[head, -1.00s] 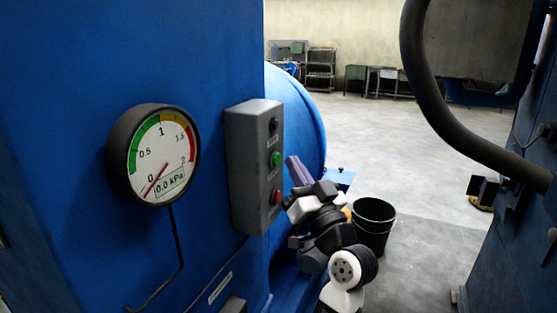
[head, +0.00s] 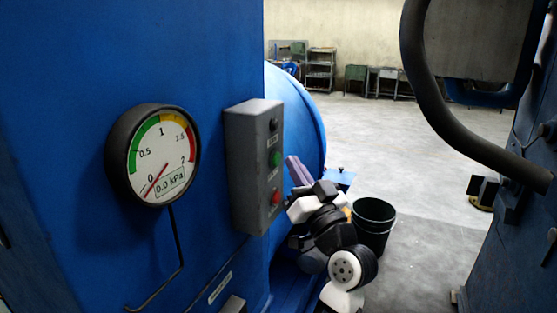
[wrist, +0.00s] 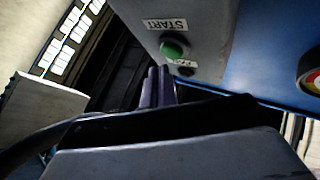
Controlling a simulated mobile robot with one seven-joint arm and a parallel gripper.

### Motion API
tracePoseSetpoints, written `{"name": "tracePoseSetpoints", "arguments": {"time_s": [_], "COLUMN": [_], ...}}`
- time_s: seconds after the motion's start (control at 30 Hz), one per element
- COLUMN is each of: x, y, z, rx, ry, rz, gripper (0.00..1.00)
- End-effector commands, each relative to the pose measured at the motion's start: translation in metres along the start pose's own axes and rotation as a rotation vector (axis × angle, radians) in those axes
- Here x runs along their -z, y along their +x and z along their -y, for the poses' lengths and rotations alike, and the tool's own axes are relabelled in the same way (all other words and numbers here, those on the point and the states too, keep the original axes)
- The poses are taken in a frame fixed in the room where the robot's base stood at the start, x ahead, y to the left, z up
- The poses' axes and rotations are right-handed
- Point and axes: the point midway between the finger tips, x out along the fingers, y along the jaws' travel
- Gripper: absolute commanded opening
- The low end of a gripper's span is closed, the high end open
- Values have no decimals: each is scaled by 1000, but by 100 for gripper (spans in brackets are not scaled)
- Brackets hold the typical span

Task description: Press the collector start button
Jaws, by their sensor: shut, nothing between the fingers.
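The grey control box (head: 253,167) is fixed to the blue machine wall. It carries a green button (head: 275,158) in the middle, a red button (head: 276,197) below and a dark round fitting (head: 273,124) at the top. In the wrist view, the box is turned over, and the green button (wrist: 174,48) sits beside a START label (wrist: 165,25). My gripper (head: 293,162) is just right of the box in the head view, its purple fingers together and empty. In the wrist view, the fingertips (wrist: 159,71) point toward the box, below and left of the green button, apparently apart from it.
A round gauge (head: 161,157) reading 0.0 kPa juts from the wall left of the box. A black bucket (head: 373,222) stands on the floor behind my arm. A thick dark hose (head: 455,140) hangs at right. Open floor lies beyond.

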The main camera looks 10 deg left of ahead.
Motion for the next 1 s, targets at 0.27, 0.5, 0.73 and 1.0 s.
{"name": "tracePoseSetpoints", "arguments": {"time_s": [0.27,0.5,0.73,1.0], "x": [0,-3,-4,-4], "y": [0,2,6,6], "z": [0,2,4,4], "rx": [0,0,0,0], "ry": [0,0,0,0], "rz": [0,0,0,0], "gripper": [0,0,0,0]}}
